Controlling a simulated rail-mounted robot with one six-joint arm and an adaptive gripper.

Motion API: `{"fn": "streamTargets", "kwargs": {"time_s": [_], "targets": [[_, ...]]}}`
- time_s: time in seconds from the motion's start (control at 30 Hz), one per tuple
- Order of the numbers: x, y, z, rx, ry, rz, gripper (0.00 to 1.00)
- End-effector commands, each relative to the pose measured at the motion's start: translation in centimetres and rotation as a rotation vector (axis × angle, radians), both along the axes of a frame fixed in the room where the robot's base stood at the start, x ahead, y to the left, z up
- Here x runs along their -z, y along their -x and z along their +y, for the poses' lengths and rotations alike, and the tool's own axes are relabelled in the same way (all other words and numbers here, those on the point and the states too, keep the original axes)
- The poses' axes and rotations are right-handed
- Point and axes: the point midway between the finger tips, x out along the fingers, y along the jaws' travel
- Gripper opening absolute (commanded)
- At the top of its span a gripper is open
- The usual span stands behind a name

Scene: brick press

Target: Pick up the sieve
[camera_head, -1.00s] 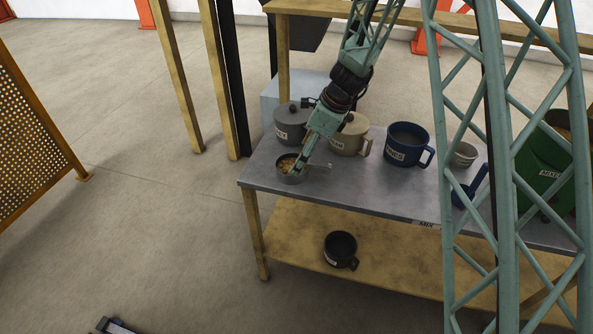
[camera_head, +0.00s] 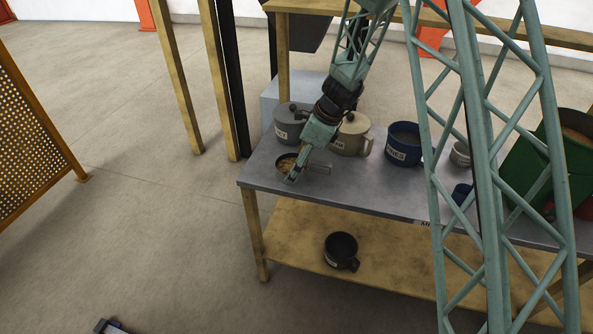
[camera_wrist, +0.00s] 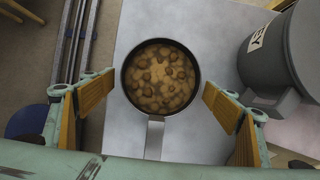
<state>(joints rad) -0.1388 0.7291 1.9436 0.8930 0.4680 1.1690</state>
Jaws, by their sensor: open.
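The sieve (camera_head: 284,162) is a small round dark-rimmed vessel on the left end of the grey table (camera_head: 262,180). In the wrist view the sieve (camera_wrist: 160,112) shows from above, with brown lumps inside and a flat metal handle (camera_wrist: 154,137) pointing toward my wrist. My gripper (camera_head: 293,179) is over the sieve in the head view and hides part of it. In the wrist view my gripper (camera_wrist: 160,90) is open and empty, with one finger to each side of the sieve. The fingers look apart from its rim; their height above it is unclear.
A grey lidded pot (camera_head: 289,126) stands close behind the sieve and also at the right of the wrist view (camera_wrist: 268,65). A beige pot (camera_head: 353,136) and a blue mug (camera_head: 403,146) stand farther right. A dark pot (camera_head: 341,250) is on the lower shelf.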

Motion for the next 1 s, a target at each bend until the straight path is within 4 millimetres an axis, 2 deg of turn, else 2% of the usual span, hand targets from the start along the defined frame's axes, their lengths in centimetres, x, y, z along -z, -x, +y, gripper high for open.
{"fn": "streamTargets", "kwargs": {"time_s": [0.37, 0.77, 1.0], "targets": [[-0.02, 0.01, -0.02, 0.000, 0.000, 0.000, 0.81], [-0.02, 0.01, -0.02, 0.000, 0.000, 0.000, 0.46], [-0.08, -0.03, -0.01, -0.001, 0.000, 0.000, 0.45]]}}
